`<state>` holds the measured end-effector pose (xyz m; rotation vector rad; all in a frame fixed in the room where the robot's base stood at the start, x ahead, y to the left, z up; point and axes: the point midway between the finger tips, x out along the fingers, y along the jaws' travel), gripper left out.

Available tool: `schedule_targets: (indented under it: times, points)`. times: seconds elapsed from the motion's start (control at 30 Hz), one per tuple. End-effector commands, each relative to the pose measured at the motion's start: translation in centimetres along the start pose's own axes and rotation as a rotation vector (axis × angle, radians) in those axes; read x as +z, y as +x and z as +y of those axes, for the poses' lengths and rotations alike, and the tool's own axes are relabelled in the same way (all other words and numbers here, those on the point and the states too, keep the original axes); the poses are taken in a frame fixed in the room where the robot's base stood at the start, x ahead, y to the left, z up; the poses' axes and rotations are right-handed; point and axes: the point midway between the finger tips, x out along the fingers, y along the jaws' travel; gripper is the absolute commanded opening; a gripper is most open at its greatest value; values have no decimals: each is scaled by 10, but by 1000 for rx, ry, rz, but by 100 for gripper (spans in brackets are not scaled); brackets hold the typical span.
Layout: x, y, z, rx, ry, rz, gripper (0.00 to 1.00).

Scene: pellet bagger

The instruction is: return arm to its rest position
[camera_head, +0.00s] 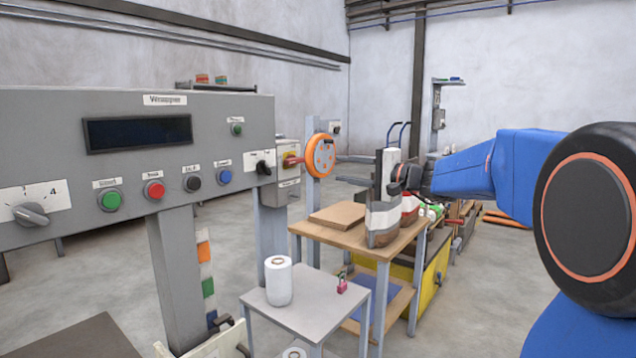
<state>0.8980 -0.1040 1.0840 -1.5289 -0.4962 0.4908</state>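My blue arm (510,170) reaches in from the right edge, with a large dark joint with an orange ring closest to the camera. Its end, my gripper (398,180), is small and dark, seen in front of a white upright panel (385,165) and above the wooden table. The fingers are too small and dark to tell whether they are open or shut, or whether they hold anything. I cannot tell whether the gripper touches the red, white and grey items just below it.
A grey control panel (75,155) with buttons and a dark display fills the left. A wooden table (350,238) carries a striped bag-like item (382,224) and flat boards. A small grey table (310,310) holds a white roll (278,280) and a pink padlock (342,285).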

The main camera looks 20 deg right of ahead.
Motion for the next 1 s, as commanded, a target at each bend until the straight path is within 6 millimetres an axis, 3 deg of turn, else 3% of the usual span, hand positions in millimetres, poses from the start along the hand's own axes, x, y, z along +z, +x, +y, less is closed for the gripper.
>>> schedule_targets:
  times: [0.17, 0.27, 0.47, 0.6, 0.7, 0.8, 1.0]
  points:
    - [13, -1, 6, 26, -12, -17, 34]
    - [45, -5, 21, 94, -45, -57, 34]
    - [140, -35, 84, 335, -172, -182, 34]
    - [196, -72, 134, 514, -283, -262, 34]
    - [228, -105, 169, 637, -372, -310, 34]
    - [252, -141, 203, 756, -468, -350, 34]
    - [278, -218, 262, 979, -682, -405, 34]
